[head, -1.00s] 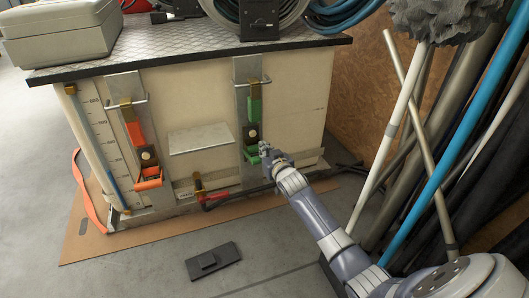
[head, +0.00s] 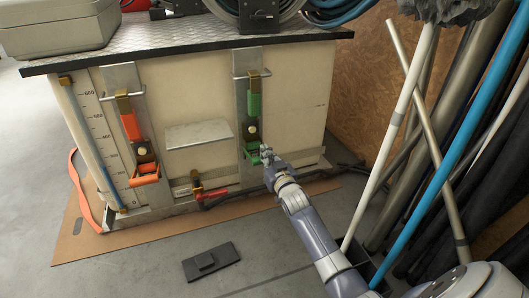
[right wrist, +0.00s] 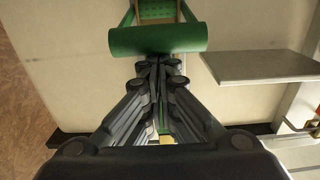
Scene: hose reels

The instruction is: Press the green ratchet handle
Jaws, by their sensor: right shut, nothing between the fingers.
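The green ratchet handle (head: 253,157) sits low on a metal strap plate on the front of the pale tank. Green webbing (head: 254,104) runs above it. My right gripper (head: 265,152) is at the handle's right side in the head view, with its fingers shut and empty. In the right wrist view, the handle's green bar (right wrist: 158,39) lies across the top, and the shut fingertips (right wrist: 158,62) are right at its edge. I cannot tell whether they touch it. My left gripper is not in view.
An orange ratchet (head: 145,174) hangs on the tank's left plate. A small metal shelf (head: 198,134) sits between the two ratchets. Poles and pipes (head: 440,150) lean on the right. A dark flat piece (head: 211,262) lies on the floor in front.

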